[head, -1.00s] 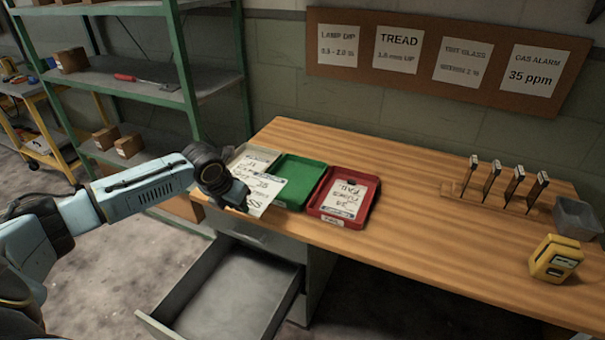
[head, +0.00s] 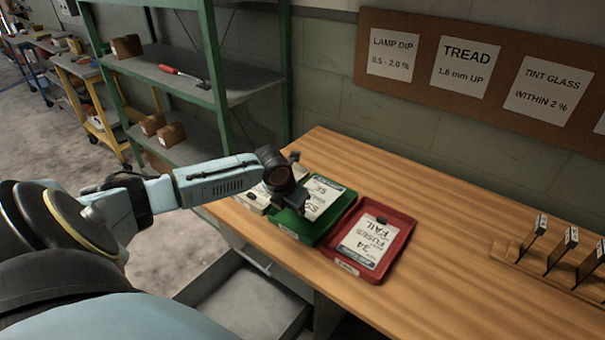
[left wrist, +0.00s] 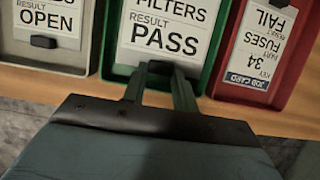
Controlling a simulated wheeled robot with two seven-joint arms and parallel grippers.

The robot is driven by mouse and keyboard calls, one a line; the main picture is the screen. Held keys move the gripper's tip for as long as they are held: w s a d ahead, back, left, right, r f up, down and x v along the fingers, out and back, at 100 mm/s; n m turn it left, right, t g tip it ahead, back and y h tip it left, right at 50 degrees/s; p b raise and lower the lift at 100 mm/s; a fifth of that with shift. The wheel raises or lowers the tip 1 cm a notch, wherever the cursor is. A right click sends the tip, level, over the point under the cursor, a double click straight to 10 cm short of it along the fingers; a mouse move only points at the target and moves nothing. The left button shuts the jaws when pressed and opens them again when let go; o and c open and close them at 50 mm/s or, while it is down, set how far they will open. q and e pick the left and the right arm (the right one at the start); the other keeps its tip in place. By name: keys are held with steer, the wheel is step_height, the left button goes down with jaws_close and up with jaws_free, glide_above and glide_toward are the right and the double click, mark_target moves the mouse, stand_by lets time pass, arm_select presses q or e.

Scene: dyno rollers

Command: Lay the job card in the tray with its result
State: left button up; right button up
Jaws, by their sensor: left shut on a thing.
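The job card (head: 322,194) is white and reads FILTERS, RESULT PASS in the left wrist view (left wrist: 165,38). It is within the walls of the green tray (head: 341,222); I cannot tell whether it rests flat on the tray floor. My left gripper (left wrist: 160,80) is shut on the card's black grip at its near edge, over the tray's front wall. In the head view, the gripper (head: 294,203) hides part of the card and tray. My right gripper is in neither view.
Left of the green tray is a cream tray (left wrist: 90,60) with an OPEN card. To its right is a red tray (head: 407,233) with a FAIL card. An open drawer (head: 245,297) is below.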

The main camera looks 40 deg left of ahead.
mark_target(298, 225)
arm_select(q)
step_height(298, 225, down, 6)
steer(key=shift+r+b, duration=0.1)
steer(key=shift+b, duration=0.35)
steer(key=o, duration=1)
steer(key=shift+c, duration=0.2)
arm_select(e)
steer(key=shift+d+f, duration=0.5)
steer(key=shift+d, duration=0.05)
arm_select(q)
steer(key=shift+r, duration=0.15)
steer(key=shift+r, duration=0.35)
steer(key=p+v, duration=0.2)
steer(key=v, duration=0.9)
steer(key=shift+p, duration=0.35)
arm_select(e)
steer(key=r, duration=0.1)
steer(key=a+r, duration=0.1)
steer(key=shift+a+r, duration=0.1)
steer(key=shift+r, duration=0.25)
arm_select(q)
steer(key=shift+s, duration=0.15)
